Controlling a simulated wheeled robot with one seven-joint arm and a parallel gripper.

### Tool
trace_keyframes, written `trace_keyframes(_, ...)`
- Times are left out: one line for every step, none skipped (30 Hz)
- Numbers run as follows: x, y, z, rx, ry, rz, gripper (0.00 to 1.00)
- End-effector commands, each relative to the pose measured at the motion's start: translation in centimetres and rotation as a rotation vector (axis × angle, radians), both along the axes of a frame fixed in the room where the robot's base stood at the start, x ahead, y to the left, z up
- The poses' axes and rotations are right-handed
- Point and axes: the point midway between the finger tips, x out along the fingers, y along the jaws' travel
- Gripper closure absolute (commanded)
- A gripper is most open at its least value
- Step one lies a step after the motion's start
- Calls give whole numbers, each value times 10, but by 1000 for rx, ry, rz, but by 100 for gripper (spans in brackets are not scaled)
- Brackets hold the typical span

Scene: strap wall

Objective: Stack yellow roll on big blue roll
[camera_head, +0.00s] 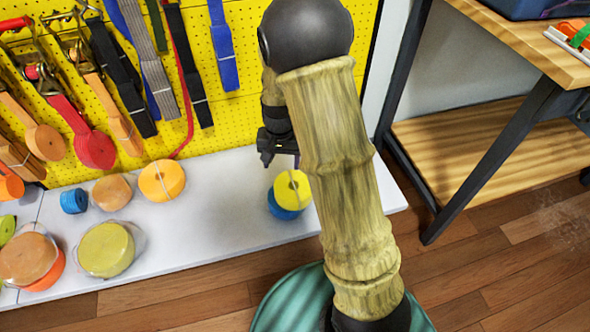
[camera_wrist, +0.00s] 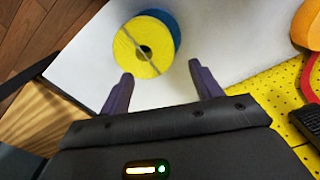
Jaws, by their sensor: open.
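The yellow roll (camera_head: 292,187) sits on top of the big blue roll (camera_head: 284,208) on the white shelf, set a little off to one side so part of the blue roll shows below it. In the wrist view the yellow roll (camera_wrist: 144,47) covers most of the blue roll (camera_wrist: 172,28), whose edge shows at the right. My gripper (camera_head: 268,158) is above and slightly left of the stack in the head view. In the wrist view my gripper (camera_wrist: 160,82) is open, its two fingers apart with nothing between them, and the stack lies beyond the fingertips.
An orange roll (camera_head: 162,181), a tan roll (camera_head: 112,193) and a small blue roll (camera_head: 74,201) stand left on the shelf. Straps hang on the yellow pegboard (camera_head: 270,70) behind. A wooden workbench (camera_head: 460,140) stands at right. The shelf between the orange roll and the stack is clear.

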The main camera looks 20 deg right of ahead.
Motion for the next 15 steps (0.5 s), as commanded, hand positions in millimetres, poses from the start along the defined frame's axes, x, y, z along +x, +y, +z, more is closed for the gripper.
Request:
trace_keyframes(-8,-4,10,4,-15,14,36)
trace_keyframes(-13,-5,16,5,-26,28,36)
trace_keyframes(-22,-7,24,7,-39,49,36)
trace_keyframes(-29,-9,30,7,-49,66,36)
trace_keyframes(-37,-11,36,8,-62,86,36)
trace_keyframes(-48,-14,44,7,-77,111,36)
trace_keyframes(-56,-16,50,5,-89,131,36)
trace_keyframes(-64,-17,55,3,-101,152,36)
trace_keyframes(-75,-20,61,-1,-117,177,36)
trace_keyframes(-83,-21,66,-4,-130,199,36)
trace_keyframes(-92,-22,70,-8,-141,220,36)
trace_keyframes(-103,-24,75,-15,-158,246,36)
trace_keyframes(-111,-25,78,-20,-170,266,36)
trace_keyframes(-119,-26,81,-25,-178,286,36)
trace_keyframes(-127,-28,83,-32,-190,306,36)
